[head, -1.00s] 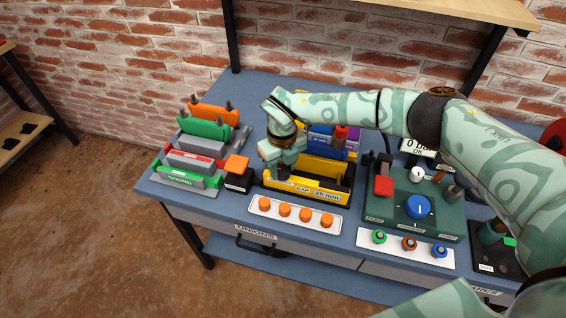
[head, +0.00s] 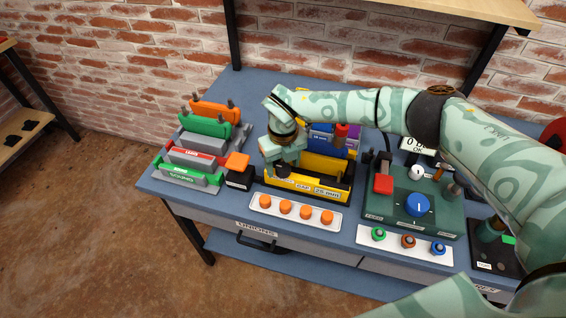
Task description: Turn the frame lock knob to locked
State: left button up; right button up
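The yellow frame (head: 322,190) with a "GAP 25 mm" label stands in the middle of the bench. My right gripper (head: 283,168) reaches down over its left end, where dark parts show at or below the fingers. I cannot make out the lock knob there or its setting, since the hand covers that spot. Whether the fingers touch anything is too small to tell. A blue knob (head: 417,205) with a white mark sits on the green test panel (head: 385,212), to the right of the frame. My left gripper is not in view.
An orange-topped black block (head: 238,172) stands just left of the frame. Coloured clamp-like racks (head: 195,160) stand further left. A white tray of orange caps (head: 295,211) lies in front, and a tray of coloured fittings (head: 405,244) lies before the panel. My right arm spans the bench's back right.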

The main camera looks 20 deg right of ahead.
aim_at(283, 167)
notch_tip(283, 167, up, 16)
jog(key=p, duration=0.2)
jog(key=shift+r, duration=0.15)
dwell(0.5)
